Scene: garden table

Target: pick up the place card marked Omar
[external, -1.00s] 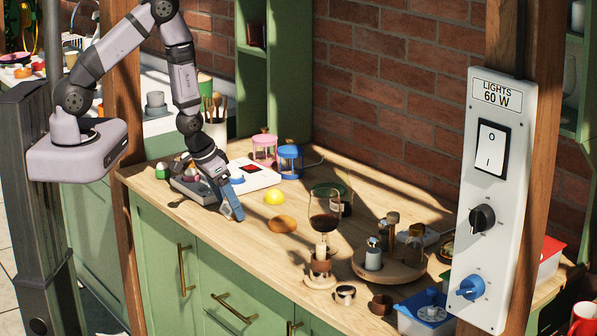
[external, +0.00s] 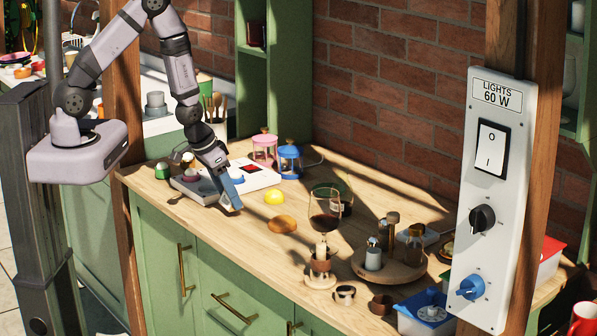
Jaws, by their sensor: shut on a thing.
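My gripper (external: 231,205), with blue-grey jaws, is at the left part of the wooden tabletop, near its front edge and low over the surface. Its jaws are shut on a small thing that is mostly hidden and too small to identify. I cannot read the name Omar anywhere, and no place card can be made out for certain in this view. I cannot tell whether the held thing touches the table.
A white device with a red display (external: 252,175) stands behind my gripper. A yellow thing (external: 274,197) and a brown oval (external: 282,224) lie to the right. A wine glass (external: 324,226) and a round wooden tray (external: 388,271) with several jars stand further right.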

